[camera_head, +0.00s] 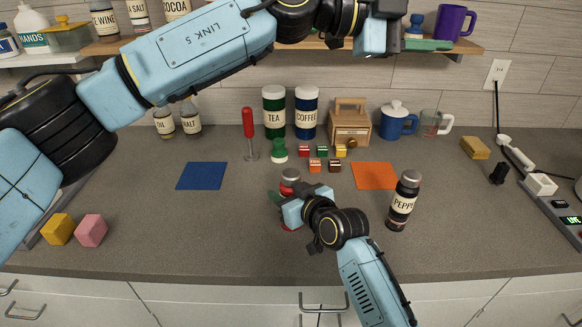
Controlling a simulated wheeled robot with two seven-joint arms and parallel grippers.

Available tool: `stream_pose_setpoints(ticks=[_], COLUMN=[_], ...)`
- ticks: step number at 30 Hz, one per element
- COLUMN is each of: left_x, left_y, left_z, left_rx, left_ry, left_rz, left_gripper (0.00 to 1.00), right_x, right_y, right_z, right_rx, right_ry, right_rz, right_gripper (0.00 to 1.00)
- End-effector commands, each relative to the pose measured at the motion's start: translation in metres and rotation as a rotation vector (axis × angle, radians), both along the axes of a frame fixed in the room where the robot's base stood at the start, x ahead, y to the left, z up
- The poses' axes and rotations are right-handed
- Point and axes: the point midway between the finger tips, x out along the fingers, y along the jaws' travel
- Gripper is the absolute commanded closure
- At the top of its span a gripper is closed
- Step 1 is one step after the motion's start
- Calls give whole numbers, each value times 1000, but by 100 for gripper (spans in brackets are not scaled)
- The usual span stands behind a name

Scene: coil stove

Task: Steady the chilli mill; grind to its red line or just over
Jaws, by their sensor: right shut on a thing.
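The chilli mill (290,178) stands on the counter at front centre, its greyish cap and bits of red body showing. My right gripper (291,206) is shut around its body and hides most of it, including any red line. The mill looks upright. My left arm crosses the upper left, and my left gripper (376,38) is high at the top centre in front of the shelf, well away from the mill. Its fingers are not clear enough to tell open from shut.
A pepper mill (403,201) stands right of my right gripper. Blue (202,176) and orange (374,176) mats lie on either side. Behind are small coloured blocks (316,165), a red-handled tool (248,125), tea (274,112) and coffee (306,112) canisters.

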Motion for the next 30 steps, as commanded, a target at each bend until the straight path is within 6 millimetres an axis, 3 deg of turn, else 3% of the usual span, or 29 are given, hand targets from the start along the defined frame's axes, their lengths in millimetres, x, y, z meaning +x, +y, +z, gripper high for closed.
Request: stream_pose_setpoints(ticks=[3, 7, 10, 14, 18, 22, 26, 30], left_x=[31, 72, 107, 150, 189, 211, 215, 200], left_y=[5, 22, 42, 72, 107, 135, 157, 174], left_z=[40, 71, 82, 79, 53, 14, -36, -91], left_rx=[-226, -452, -608, -785, -937, -1034, -1078, -1057], left_ry=[170, 366, 525, 742, 984, 1215, 1444, 1688], left_rz=[110, 251, 376, 555, 771, 992, 1232, 1510], left_gripper=[41, 41, 41, 41, 41, 41, 41, 41], right_x=[0, 0, 0, 0, 0, 0, 0, 0], right_y=[0, 0, 0, 0, 0, 0, 0, 0], right_z=[-1, -1, -1, -1, -1, -1, -1, -1], right_rx=[-1, -1, -1, -1, -1, -1, -1, -1], right_ry=[2, 2, 2, 2, 2, 2, 2, 2], right_rz=[0, 0, 0, 0, 0, 0, 0, 0], right_gripper=[80, 80, 80, 80, 80, 80, 80, 80])
